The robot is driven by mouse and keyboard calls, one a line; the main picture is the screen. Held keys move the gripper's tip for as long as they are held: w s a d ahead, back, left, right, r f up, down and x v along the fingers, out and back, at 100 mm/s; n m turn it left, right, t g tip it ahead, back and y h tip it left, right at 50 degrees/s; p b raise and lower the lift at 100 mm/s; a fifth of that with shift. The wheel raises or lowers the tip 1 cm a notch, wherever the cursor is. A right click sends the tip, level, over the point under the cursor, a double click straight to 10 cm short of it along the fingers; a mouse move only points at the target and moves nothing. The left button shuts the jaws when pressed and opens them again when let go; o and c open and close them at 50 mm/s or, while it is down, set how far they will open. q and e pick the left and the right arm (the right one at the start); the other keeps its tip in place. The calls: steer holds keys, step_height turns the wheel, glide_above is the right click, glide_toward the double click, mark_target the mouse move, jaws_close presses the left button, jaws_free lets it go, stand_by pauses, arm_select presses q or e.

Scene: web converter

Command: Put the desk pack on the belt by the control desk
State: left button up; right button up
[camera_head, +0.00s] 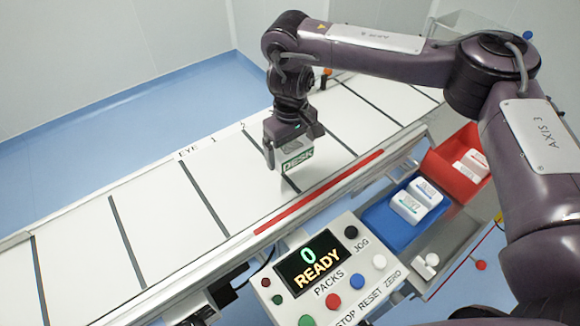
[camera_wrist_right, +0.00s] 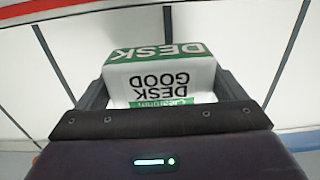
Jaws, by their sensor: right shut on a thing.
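The desk pack (camera_head: 298,163) is a small white box with a green DESK label. My right gripper (camera_head: 293,150) is shut on it and holds it over the white belt (camera_head: 220,192). I cannot tell whether its underside touches the belt. In the right wrist view the pack (camera_wrist_right: 160,75) sits between both fingers, with DESK and DESK GOOD upside down. The control desk (camera_head: 330,275) is in front of the belt, its screen reading 0 READY. My left gripper is not clearly seen; a dark shape at the bottom edge cannot be made out.
A red strip (camera_head: 320,190) runs along the belt's near edge. Dark bars cross the belt, and its surface left of the pack is clear. A blue bin (camera_head: 377,222) and a red bin (camera_head: 436,160) hold white packs right of the control desk.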

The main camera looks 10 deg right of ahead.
mark_target(291, 146)
steer(key=shift+f, duration=3.15)
steer(key=shift+f+b, duration=0.1)
steer(key=shift+b, duration=0.2)
steer(key=o, duration=0.8)
steer(key=shift+c, duration=0.2)
step_height(291, 146, up, 12)
steer(key=shift+r+p, duration=0.15)
steer(key=shift+p, duration=0.3)
steer(key=shift+s, duration=0.1)
